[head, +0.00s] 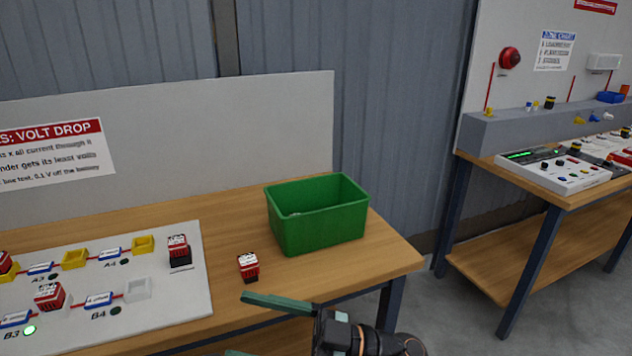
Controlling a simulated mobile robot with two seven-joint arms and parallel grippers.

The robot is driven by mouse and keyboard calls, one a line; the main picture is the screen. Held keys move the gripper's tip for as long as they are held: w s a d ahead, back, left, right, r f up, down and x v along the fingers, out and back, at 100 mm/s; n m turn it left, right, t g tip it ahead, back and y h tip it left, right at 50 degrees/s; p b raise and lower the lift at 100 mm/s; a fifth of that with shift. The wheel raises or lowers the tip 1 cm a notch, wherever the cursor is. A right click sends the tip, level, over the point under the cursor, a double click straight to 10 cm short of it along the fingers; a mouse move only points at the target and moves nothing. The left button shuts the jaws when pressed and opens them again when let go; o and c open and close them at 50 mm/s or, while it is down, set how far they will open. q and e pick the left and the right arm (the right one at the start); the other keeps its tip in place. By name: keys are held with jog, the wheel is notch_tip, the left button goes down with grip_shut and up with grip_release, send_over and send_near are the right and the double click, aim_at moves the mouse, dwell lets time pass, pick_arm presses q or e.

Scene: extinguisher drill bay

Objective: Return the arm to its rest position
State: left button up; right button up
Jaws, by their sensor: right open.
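My right gripper (258,328) shows at the bottom of the head view, its two green fingers spread apart with nothing between them. It is in front of the wooden table (385,262), near its front edge. A small red and white block with a dark base (248,267) stands on the table just beyond the upper finger, apart from it as far as I can tell. My left gripper is not in view.
A green bin (318,225) stands at the table's back right; its contents are mostly hidden. A white circuit board (190,285) with red blocks and yellow sockets lies at left. A second bench (540,192) with a control panel stands at right, across a floor gap.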

jog(key=w+d+f+m+t+h, duration=0.3)
jog(key=d+f+m+t+h, duration=0.4)
jog(key=d+f+m+t, duration=0.2)
jog(key=w+d+f+m+t+h, duration=0.2)
jog(key=d+f+m+t+h, duration=0.5)
jog(key=d+f+m+t, duration=0.15)
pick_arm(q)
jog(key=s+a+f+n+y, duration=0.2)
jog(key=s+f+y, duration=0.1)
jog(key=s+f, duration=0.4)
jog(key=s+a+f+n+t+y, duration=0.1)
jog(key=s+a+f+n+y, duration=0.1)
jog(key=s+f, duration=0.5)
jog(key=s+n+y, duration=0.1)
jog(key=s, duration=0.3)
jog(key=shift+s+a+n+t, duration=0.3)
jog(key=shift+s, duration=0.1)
pick_arm(e)
jog(key=s+d+f+g+h, duration=0.2)
jog(key=s+d+f+g, duration=0.1)
jog(key=s+f, duration=0.5)
jog(key=s+d+f+g+h, duration=0.3)
jog(key=s+f+g, duration=0.3)
jog(key=f, duration=0.5)
jog(key=shift+s+d+f+m, duration=0.35)
jog(key=shift+s+d+m, duration=0.15)
jog(key=shift+s, duration=0.4)
jog(key=shift+c, duration=0.2)
